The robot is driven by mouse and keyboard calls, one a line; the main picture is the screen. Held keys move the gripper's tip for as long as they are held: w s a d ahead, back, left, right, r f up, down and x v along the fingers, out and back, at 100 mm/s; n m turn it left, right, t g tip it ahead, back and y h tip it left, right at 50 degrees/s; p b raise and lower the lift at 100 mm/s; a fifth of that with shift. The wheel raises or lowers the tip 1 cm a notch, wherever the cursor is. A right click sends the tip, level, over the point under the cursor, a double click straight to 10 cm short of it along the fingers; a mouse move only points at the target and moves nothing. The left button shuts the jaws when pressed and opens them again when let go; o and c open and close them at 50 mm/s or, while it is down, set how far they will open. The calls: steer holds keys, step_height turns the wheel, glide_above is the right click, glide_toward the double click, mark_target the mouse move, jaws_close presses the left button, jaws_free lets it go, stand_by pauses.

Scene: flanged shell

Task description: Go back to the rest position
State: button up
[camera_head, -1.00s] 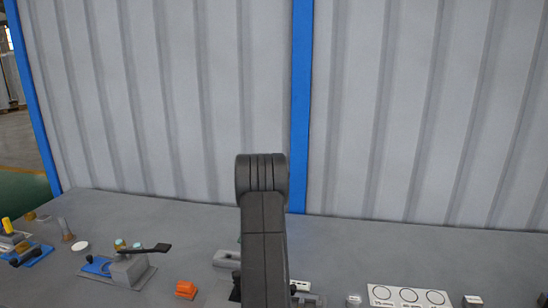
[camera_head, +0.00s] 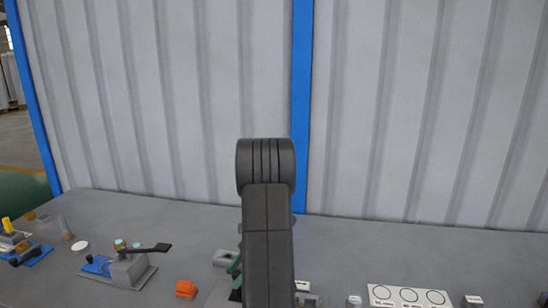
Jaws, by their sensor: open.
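My dark grey arm rises in the middle of the head view, with its rounded joint in front of the blue post. My gripper is not visible; the arm's own links block the view of the table behind them. A grey part (camera_head: 223,258) and a green part (camera_head: 235,265) show just left of the arm, partly covered by it.
The grey table (camera_head: 370,245) holds an orange block (camera_head: 186,289), a lever device (camera_head: 127,268) and a blue-based device (camera_head: 30,255) at left. A white card with circles (camera_head: 409,297) lies at front right. A corrugated wall (camera_head: 420,110) stands behind.

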steer(key=m+t+b, duration=0.2)
steer(key=m+t, duration=0.2)
steer(key=m, duration=0.1)
steer(key=shift+f+m+y, duration=0.1)
steer(key=shift+m+y, duration=0.2)
steer(key=shift+y, duration=0.1)
steer(key=m+t+h+b, duration=0.1)
steer(key=m+t, duration=0.2)
steer(key=m, duration=0.1)
steer(key=shift+m+t, duration=0.3)
